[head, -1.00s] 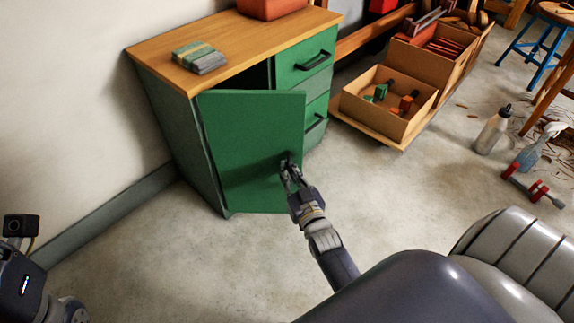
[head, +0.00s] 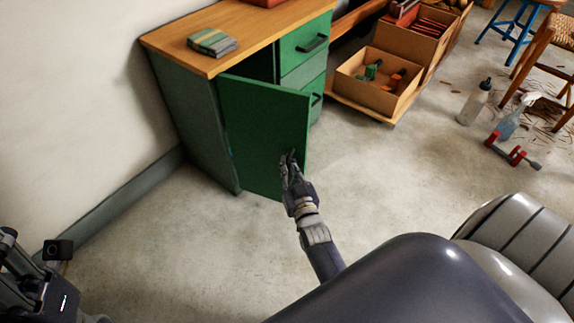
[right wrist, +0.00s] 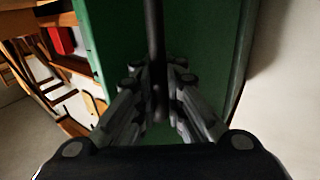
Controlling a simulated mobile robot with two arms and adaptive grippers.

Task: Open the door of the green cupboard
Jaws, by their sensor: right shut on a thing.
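The green cupboard (head: 192,122) stands against the wall at the upper left of the head view, with a wooden top. Its door (head: 262,125) is hinged on the left and stands ajar, swung out from the front; a dark gap shows above it. My right gripper (head: 289,160) is at the door's outer face near its free edge. In the right wrist view the fingers (right wrist: 158,92) are closed around a dark bar handle (right wrist: 155,40) in front of the green door panel (right wrist: 205,45). My left gripper (head: 30,275) shows only partly at the lower left, its fingertips not clear.
A bundle of cloths or pads (head: 212,42) lies on the cupboard top. Open boxes (head: 378,97) stand on a low board to the right. A bottle (head: 474,103), spray bottle (head: 508,125) and red clamp (head: 512,152) are on the floor farther right. The floor before the door is clear.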

